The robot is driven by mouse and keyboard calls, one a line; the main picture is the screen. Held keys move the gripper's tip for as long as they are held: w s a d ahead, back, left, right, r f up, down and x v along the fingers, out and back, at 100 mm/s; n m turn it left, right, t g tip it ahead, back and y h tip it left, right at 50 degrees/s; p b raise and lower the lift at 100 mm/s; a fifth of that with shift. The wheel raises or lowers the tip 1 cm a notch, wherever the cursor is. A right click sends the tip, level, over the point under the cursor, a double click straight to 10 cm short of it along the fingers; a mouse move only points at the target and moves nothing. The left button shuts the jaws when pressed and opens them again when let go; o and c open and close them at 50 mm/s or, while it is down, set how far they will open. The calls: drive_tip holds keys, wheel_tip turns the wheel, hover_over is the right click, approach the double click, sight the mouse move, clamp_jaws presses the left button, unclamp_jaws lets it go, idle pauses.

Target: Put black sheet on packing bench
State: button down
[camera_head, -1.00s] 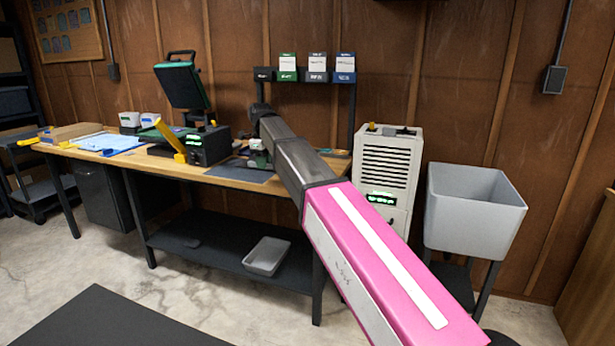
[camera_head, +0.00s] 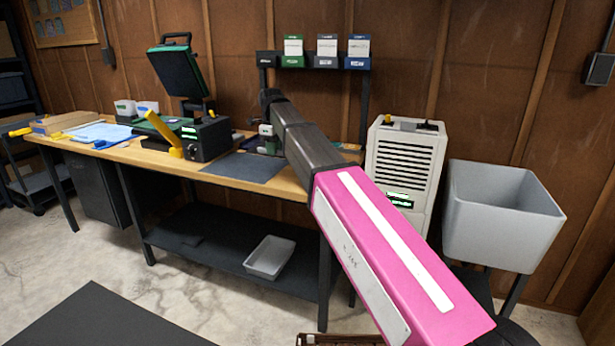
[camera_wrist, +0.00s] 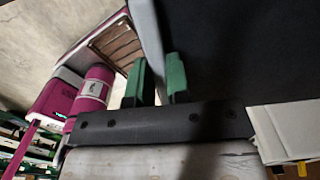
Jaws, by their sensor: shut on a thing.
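The black sheet (camera_head: 245,168) is flat at the right part of the wooden packing bench (camera_head: 130,152). I cannot tell whether it touches the top or is just above it. In the wrist view the sheet (camera_wrist: 250,55) is a wide dark surface filling the upper right. My gripper (camera_head: 268,142) is at its back right, partly hidden by my arm. In the wrist view my gripper (camera_wrist: 160,80) has its two green fingers close together, shut on the sheet's edge.
A green-black press (camera_head: 190,125), a yellow-handled tool (camera_head: 165,135) and blue-white papers (camera_head: 95,132) occupy the bench's left and middle. A rack of small boxes (camera_head: 325,55) stands behind. Right are a white dehumidifier (camera_head: 405,160) and grey bin (camera_head: 500,210). A brown crate (camera_head: 340,340) is in front.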

hover_over(300, 189)
wheel_tip(300, 189, down, 7)
drive_tip(key=shift+w+r, duration=0.15)
drive_tip(key=shift+r, duration=0.05)
drive_tip(key=shift+f, duration=2)
drive_tip(key=c, duration=1.4)
unclamp_jaws()
drive_tip(key=shift+c, duration=0.2)
drive_tip(key=o, duration=0.3)
drive_tip(key=shift+o, duration=0.2)
wheel_tip(300, 189, up, 12)
drive_tip(key=shift+r, duration=0.1)
